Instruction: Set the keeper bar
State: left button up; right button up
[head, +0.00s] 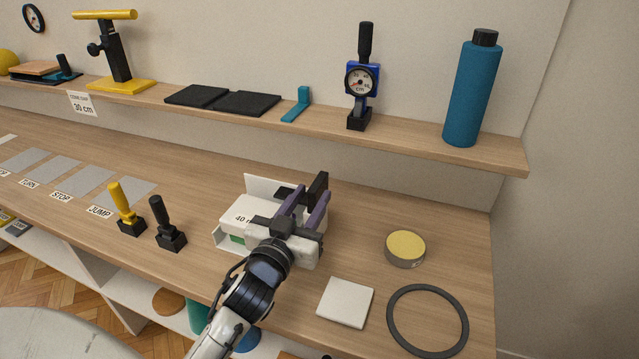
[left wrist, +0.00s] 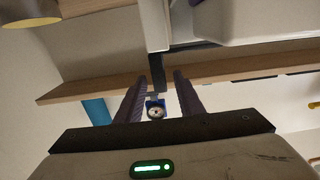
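A white fixture (head: 259,187) with a raised back plate stands on the bench and holds a white box (head: 238,215) marked "40", partly covered by my gripper. A black bar (head: 318,186) stands up at its right side, and I take it for the keeper bar. My left gripper (head: 311,196) reaches over the fixture with its two purple fingers apart. In the left wrist view the dark bar (left wrist: 160,64) shows near and between the fingertips, and I see no clear grip on it. My right gripper is not in view.
A yellow-topped tin (head: 405,246), a white square pad (head: 345,302) and a black ring (head: 428,288) lie to the right. Yellow (head: 123,206) and black (head: 164,222) handled blocks stand to the left. The shelf behind holds a blue gauge (head: 362,80) and a teal bottle (head: 473,95).

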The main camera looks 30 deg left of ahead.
aim_at(318, 187)
pick_arm(q)
jog(key=shift+x, duration=2.25)
grip_shut()
